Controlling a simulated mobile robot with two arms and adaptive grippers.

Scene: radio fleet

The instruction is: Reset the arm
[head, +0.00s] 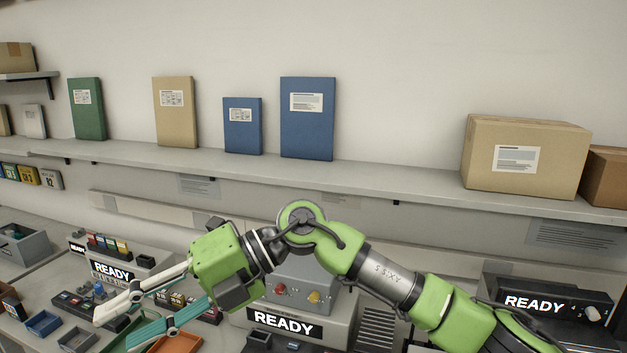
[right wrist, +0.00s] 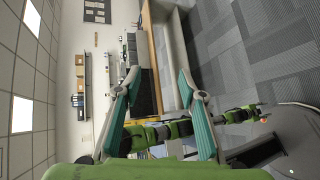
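My right arm reaches in from the right in the head view, across the front of the shelf and above the bench. Green and dark arm parts of mine show behind the fingers there. My left gripper cannot be made out in either view.
The wall shelf (head: 400,187) holds a green binder (head: 87,115), a tan binder (head: 175,115), two blue binders (head: 307,130) and cardboard boxes (head: 520,180). Below, a grey radio unit (head: 300,290) and a black one (head: 550,300) read READY. Small blue and orange trays (head: 43,323) crowd the bench at left.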

